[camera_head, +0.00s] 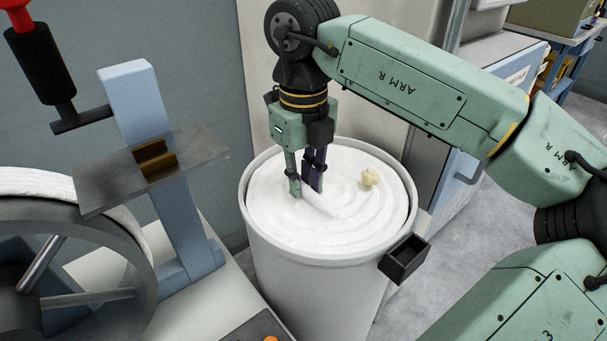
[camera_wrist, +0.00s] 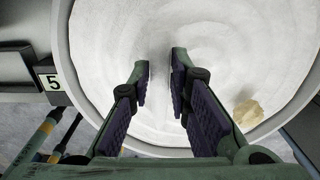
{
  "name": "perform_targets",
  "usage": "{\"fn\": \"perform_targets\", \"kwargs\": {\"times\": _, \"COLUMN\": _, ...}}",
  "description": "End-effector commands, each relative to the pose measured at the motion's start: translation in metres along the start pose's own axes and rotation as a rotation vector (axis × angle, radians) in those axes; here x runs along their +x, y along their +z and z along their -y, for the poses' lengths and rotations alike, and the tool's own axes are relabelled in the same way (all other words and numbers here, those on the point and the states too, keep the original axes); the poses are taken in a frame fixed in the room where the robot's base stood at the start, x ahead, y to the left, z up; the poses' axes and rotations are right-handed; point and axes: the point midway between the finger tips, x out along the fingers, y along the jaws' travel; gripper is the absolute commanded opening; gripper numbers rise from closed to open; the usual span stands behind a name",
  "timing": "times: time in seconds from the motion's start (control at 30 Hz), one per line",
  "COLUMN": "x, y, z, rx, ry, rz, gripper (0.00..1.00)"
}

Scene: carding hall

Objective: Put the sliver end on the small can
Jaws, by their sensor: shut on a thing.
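A round white can (camera_head: 412,200) stands in the middle of the head view, filled nearly to the rim with coiled white sliver (camera_head: 290,225). It is the only can I see. My gripper (camera_head: 305,188) points down over the can's left-centre, with its fingertips close to the coils. It is shut on the sliver end (camera_head: 322,206), a pale strip slanting down to the right from the fingers onto the coils. In the wrist view the can's rim (camera_wrist: 62,50) curves round the fingers (camera_wrist: 161,62), and the white strip between them barely stands out from the coils.
A pale yellow lump (camera_head: 369,177) lies on the coils, right of my gripper. A black open box (camera_head: 404,259) is on the can's front right side. A blue post with a clear plate (camera_head: 150,170) and a large wheel (camera_head: 70,260) stand at left. A cabinet (camera_head: 470,150) stands behind at right.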

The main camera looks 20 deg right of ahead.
Motion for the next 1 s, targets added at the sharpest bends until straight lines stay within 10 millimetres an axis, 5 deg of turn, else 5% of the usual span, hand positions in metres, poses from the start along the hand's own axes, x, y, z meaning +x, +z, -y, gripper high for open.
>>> {"fn": "perform_targets", "kwargs": {"times": 0.23, "x": 0.0049, "y": 0.0, "z": -0.0002, "rx": 0.0, "ry": 0.0, "rz": 0.0, "gripper": 0.0}}
{"fn": "perform_targets", "kwargs": {"times": 0.27, "x": 0.0045, "y": 0.0, "z": -0.0002, "rx": 0.0, "ry": 0.0, "rz": 0.0, "gripper": 0.18}}
{"fn": "perform_targets", "kwargs": {"times": 0.57, "x": 0.0032, "y": -0.0001, "z": -0.0003, "rx": 0.0, "ry": 0.001, "rz": 0.0, "gripper": 0.38}}
{"fn": "perform_targets", "kwargs": {"times": 1.0, "x": -0.0044, "y": 0.0, "z": -0.0002, "rx": 0.0, "ry": 0.0, "rz": 0.0, "gripper": 0.38}}
